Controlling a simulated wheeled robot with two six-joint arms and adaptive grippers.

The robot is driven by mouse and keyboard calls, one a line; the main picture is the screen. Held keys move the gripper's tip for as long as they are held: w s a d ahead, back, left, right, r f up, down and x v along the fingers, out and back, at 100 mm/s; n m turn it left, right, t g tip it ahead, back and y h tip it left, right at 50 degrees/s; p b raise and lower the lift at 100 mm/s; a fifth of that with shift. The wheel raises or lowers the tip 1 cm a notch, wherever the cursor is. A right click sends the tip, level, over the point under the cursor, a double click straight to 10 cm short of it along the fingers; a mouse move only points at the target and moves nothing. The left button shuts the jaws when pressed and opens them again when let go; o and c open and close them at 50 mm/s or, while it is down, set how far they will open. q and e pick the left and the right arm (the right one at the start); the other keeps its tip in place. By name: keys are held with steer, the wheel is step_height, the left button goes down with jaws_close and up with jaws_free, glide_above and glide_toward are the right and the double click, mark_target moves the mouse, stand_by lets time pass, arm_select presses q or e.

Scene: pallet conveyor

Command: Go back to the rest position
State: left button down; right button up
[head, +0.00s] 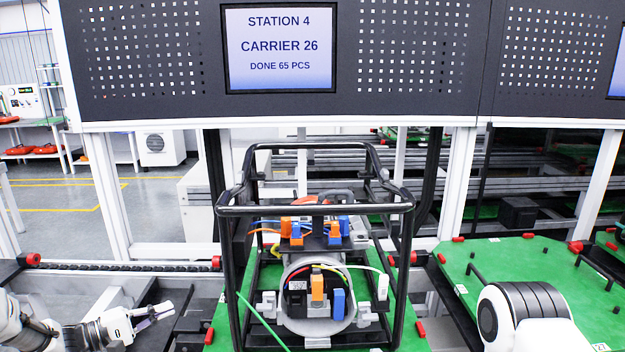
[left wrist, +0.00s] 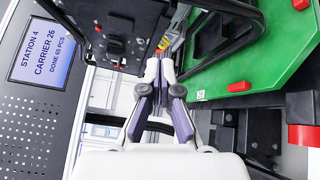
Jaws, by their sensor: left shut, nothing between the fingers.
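My left gripper (head: 168,308) is at the lower left in the head view, left of the black tube-frame carrier (head: 318,211) and clear of it. Its fingers are shut and hold nothing. The left wrist view shows the closed fingertips (left wrist: 160,62) from behind, with a black frame and a green board beyond them. A white and dark grey link of my right arm (head: 525,314) shows at the lower right in the head view. The right gripper is out of view.
The carrier holds a grey round housing (head: 300,330) with coloured connectors and wires. A green pallet (head: 535,275) with black handles lies at the right. A dark panel with a "STATION 4" screen (head: 280,47) spans the top. Red corner pieces edge the pallets.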

arm_select(q)
steer(key=s+d+f+n+g+y, duration=0.1)
steer(key=s+d+f+g+y, duration=0.15)
steer(key=s+d+f, duration=0.65)
steer(key=s+d+f+g+y, duration=0.1)
steer(key=s+d+f+y, duration=0.2)
steer(key=s+d+f, duration=0.55)
steer(key=s+a+f+m+g+y, duration=0.2)
steer(key=s+m, duration=0.2)
steer(key=s, duration=0.4)
steer(key=s+a+f+m+g+y, duration=0.3)
steer(key=s, duration=0.5)
steer(key=s+a+f+m+g+y, duration=0.2)
steer(key=s+a+m+g+y, duration=0.1)
steer(key=s, duration=0.4)
steer(key=shift+s+f+m, duration=0.15)
steer(key=shift+s+m, duration=0.25)
steer(key=shift+m, duration=0.4)
